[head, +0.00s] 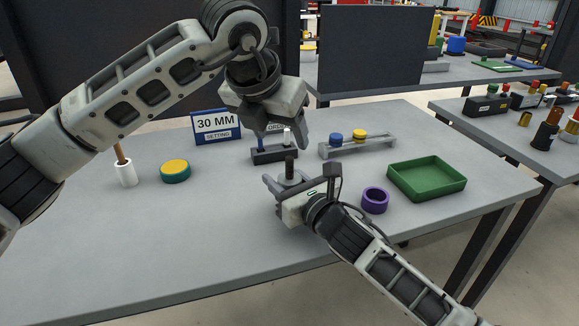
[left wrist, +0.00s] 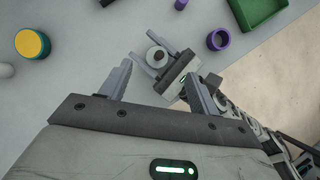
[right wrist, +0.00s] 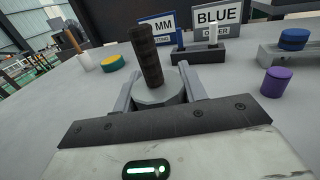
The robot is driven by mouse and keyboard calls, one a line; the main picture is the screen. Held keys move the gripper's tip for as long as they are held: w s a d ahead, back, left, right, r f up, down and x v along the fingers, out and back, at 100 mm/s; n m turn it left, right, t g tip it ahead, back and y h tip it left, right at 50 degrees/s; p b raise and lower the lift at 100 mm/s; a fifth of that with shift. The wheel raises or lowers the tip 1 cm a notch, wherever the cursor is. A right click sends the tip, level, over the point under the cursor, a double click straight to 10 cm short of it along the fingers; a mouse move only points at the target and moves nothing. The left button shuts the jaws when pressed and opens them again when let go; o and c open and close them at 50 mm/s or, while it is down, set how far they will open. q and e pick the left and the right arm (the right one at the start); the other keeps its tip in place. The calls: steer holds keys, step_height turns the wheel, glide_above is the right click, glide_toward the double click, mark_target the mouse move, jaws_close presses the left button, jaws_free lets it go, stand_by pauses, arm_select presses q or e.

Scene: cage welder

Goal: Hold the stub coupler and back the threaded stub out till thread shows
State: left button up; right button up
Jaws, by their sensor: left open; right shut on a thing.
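The stub coupler (right wrist: 160,96) is a grey round collar, held upright between the fingers of my right gripper (head: 289,184). The right gripper is shut on it, just above the table. The dark ribbed threaded stub (right wrist: 147,55) rises from the coupler's top; it also shows in the head view (head: 290,164). My left gripper (head: 281,140) is open and empty, pointing down above the stub. In the left wrist view the coupler (left wrist: 157,58) with the stub's round end lies beyond and between the open left fingers, apart from them. How much thread is inside the coupler is hidden.
A purple ring (head: 375,200) and green tray (head: 428,180) stand right. A dark block with pegs (head: 274,155) and a grey rack with blue and yellow caps (head: 358,146) stand behind. A "30 MM setting" sign (head: 216,126), yellow-green disc (head: 175,171) and white cup (head: 126,174) stand left.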

mark_target(290, 157)
arm_select(q)
steer(key=x, duration=0.8)
steer(key=shift+f, duration=0.15)
steer(key=shift+d, duration=0.1)
steer(key=c, duration=1.3)
